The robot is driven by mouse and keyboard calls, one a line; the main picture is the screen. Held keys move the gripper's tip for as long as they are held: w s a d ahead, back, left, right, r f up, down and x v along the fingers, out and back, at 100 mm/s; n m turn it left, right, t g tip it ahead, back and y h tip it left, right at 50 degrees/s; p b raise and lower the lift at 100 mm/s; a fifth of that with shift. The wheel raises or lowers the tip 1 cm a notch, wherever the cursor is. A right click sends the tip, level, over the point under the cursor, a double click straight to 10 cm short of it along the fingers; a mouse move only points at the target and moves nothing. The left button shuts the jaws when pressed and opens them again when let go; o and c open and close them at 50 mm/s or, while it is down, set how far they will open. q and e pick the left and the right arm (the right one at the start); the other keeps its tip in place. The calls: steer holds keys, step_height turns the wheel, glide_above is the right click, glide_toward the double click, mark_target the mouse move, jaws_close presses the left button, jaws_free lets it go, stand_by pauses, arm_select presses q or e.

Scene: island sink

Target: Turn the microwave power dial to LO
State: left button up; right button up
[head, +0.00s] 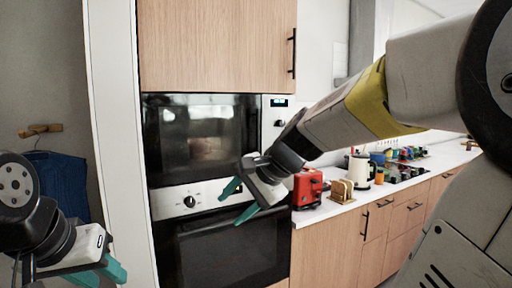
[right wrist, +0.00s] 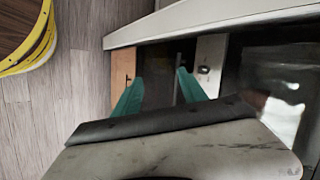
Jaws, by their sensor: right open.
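The microwave (head: 200,138) is built into the tall cabinet, with a black glass door and a light control strip on its right. The strip carries a small lit display (head: 279,103) and a round dial (head: 279,123) below it; its setting is too small to read. My right gripper (head: 238,201) is open and empty, in front of the oven panel, below and left of that dial. In the right wrist view its fingers (right wrist: 160,76) are apart, and the dial cannot be made out. My left gripper (head: 100,275) is open and empty at the lower left, partly cut off.
An oven (head: 225,245) with its own knob (head: 189,202) sits under the microwave. A red toaster (head: 307,188), a wooden holder (head: 342,190) and a white kettle (head: 360,171) stand on the counter to the right. Blue cloth (head: 62,180) hangs at left.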

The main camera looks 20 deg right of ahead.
steer(key=w+d+r+m+t+y, duration=0.15)
steer(key=w+d+m, duration=0.25)
steer(key=w+m, duration=0.4)
steer(key=w+d+r+m+t+y, duration=0.1)
steer(key=w+d+r+m+t, duration=0.25)
steer(key=w+m, duration=0.45)
steer(key=w+d+m+t+h, duration=0.1)
steer(key=w+d+m+t, duration=0.1)
steer(key=w+d+m, duration=0.35)
steer(key=w+d+r+m+t+h, duration=0.1)
steer(key=w+d+m+t, duration=0.15)
steer(key=d, duration=0.65)
steer(key=w+d+m+t+h, duration=0.2)
steer(key=w+d+m, duration=0.25)
steer(key=d, duration=0.25)
steer(key=x, duration=0.8)
steer(key=shift+f+g+y, duration=0.15)
steer(key=shift+g+y, duration=0.1)
steer(key=shift+a, duration=0.1)
jaws_close()
